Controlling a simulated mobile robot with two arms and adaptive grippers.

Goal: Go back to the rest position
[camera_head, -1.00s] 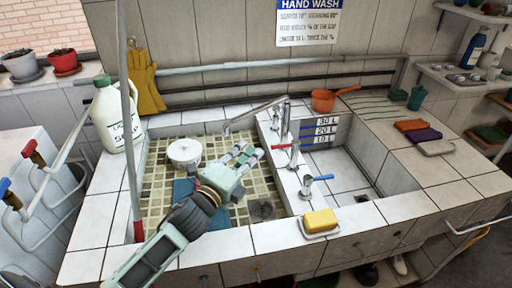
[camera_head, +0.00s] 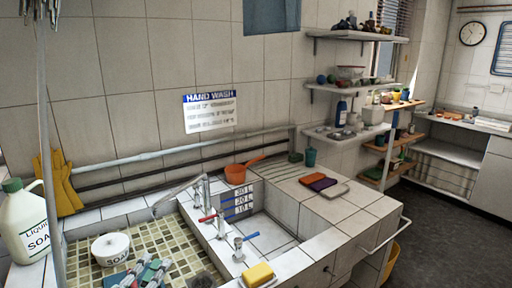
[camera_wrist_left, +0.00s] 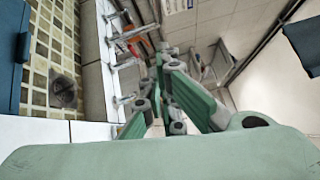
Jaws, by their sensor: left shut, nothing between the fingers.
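My left gripper (camera_head: 152,266) shows at the bottom edge of the head view, over the tiled left basin (camera_head: 178,240). Its pale green and grey fingers are shut with nothing between them. In the left wrist view the shut fingers (camera_wrist_left: 165,60) point away from the camera. The basin's drain (camera_wrist_left: 63,92) shows at the left there. My right gripper is in neither view.
Taps (camera_head: 222,225) stand on the divider between the basins. A yellow sponge (camera_head: 258,274) lies at the front. A soap jug (camera_head: 25,222) stands at the left beside a thin upright pole (camera_head: 52,170). Shelves (camera_head: 350,90) hang at the right; open floor (camera_head: 440,220) lies beyond.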

